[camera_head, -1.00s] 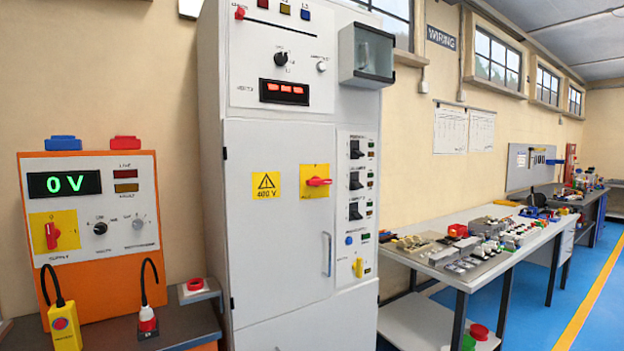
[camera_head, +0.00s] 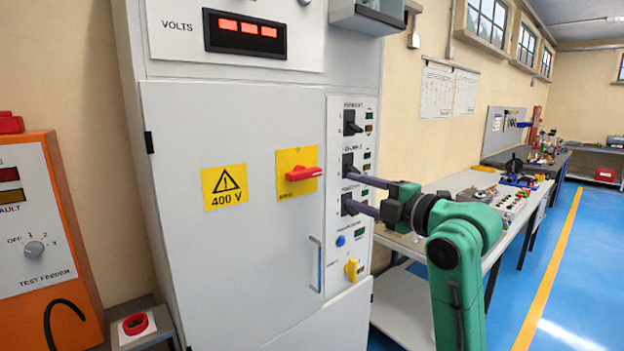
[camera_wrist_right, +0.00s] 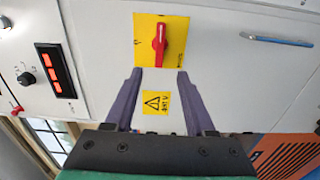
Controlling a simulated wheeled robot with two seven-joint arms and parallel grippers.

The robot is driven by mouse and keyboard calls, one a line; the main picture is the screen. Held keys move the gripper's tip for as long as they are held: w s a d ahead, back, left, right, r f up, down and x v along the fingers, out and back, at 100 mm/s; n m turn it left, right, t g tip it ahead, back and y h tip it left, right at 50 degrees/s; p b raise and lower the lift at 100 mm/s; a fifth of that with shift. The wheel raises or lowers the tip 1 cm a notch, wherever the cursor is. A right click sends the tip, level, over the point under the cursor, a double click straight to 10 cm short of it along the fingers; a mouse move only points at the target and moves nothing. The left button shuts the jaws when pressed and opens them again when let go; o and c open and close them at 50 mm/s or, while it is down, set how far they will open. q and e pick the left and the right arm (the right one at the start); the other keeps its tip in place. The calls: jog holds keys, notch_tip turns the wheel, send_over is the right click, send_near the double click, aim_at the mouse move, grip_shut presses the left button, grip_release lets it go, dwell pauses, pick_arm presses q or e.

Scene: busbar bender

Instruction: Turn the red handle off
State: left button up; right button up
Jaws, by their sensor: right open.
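The red handle (camera_head: 303,173) lies roughly horizontal on a yellow plate (camera_head: 285,160) on the grey cabinet's door. In the right wrist view the red handle (camera_wrist_right: 160,45) shows above and between the fingertips. My right gripper (camera_head: 352,190) comes in from the right with its fingers pointing left, in front of the cabinet's switch column. It is open and empty, apart from the handle; its fingers (camera_wrist_right: 159,71) also show spread in the wrist view. My left gripper is not in view.
The switch panel (camera_head: 335,225) with black levers is beside the handle, partly behind my fingers. A door pull (camera_head: 317,265) sits lower. An orange test feeder (camera_head: 50,230) and a red button box (camera_head: 135,325) stand left. A workbench (camera_head: 410,240) extends along the right wall.

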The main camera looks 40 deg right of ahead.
aim_at(308, 176)
jog(key=w+p, duration=0.7)
jog(key=w, duration=0.8)
jog(key=shift+d, duration=0.2)
jog(key=shift+w, duration=0.1)
grip_shut()
dwell(0.5)
